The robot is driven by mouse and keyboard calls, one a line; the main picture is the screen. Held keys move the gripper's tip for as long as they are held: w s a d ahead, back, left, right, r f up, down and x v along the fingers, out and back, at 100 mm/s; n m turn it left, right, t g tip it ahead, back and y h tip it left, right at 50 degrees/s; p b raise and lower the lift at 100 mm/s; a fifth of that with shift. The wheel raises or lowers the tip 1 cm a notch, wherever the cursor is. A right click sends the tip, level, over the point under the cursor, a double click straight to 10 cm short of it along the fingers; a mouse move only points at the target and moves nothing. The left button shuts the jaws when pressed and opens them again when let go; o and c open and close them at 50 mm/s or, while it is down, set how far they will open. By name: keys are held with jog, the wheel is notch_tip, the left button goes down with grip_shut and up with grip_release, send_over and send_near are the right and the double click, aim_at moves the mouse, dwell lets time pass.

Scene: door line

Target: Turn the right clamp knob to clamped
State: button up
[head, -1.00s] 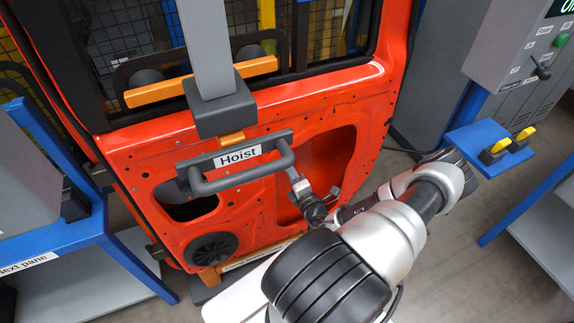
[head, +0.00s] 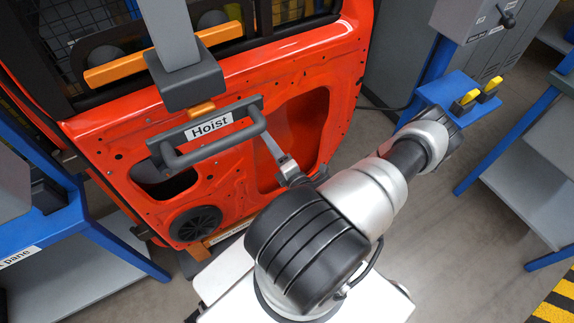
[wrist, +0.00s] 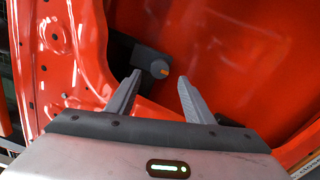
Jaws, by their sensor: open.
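My gripper (wrist: 160,76) is open and empty.
A hoist handle (head: 187,155) labelled "Hoist" hangs in front of the door, left of my arm. A blue shelf (head: 440,92) with yellow-and-black items (head: 468,98) juts out at right, close behind my arm. A blue-framed stand (head: 125,255) is at left. Floor shows at lower right.

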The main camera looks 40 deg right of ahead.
jog(key=v, duration=1.1)
jog(key=shift+s, duration=0.3)
